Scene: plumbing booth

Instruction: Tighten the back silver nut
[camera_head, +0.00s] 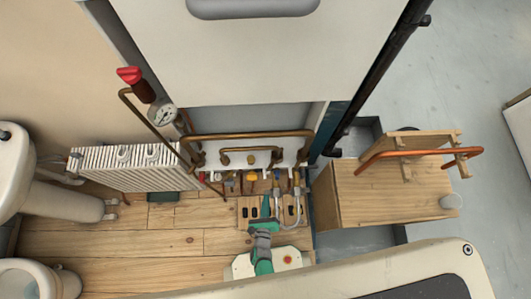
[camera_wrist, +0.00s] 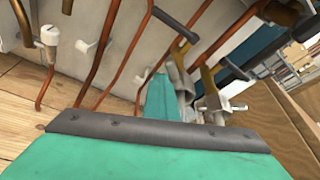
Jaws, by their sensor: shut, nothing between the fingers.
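Two silver fittings with brass valves show in the wrist view: one (camera_wrist: 183,92) close beside my gripper, the other (camera_wrist: 215,108) farther right. I cannot tell which one carries the back silver nut. In the head view, the silver fittings and hoses (camera_head: 297,190) are small, at the right end of the pipe row. My teal gripper (camera_head: 265,206) is low in front of the pipes, left of them. In the wrist view my gripper (camera_wrist: 159,85) is shut and empty, its tip near the left fitting. Whether they touch is unclear, and the teal body hides what lies below.
Copper pipes (camera_wrist: 97,60) rise left of my gripper, with a white radiator valve (camera_wrist: 49,36) farther left. A white radiator (camera_head: 125,167) stands at left. A wooden workbench (camera_head: 375,193) stands at right. The wooden floor (camera_head: 190,215) is mostly clear.

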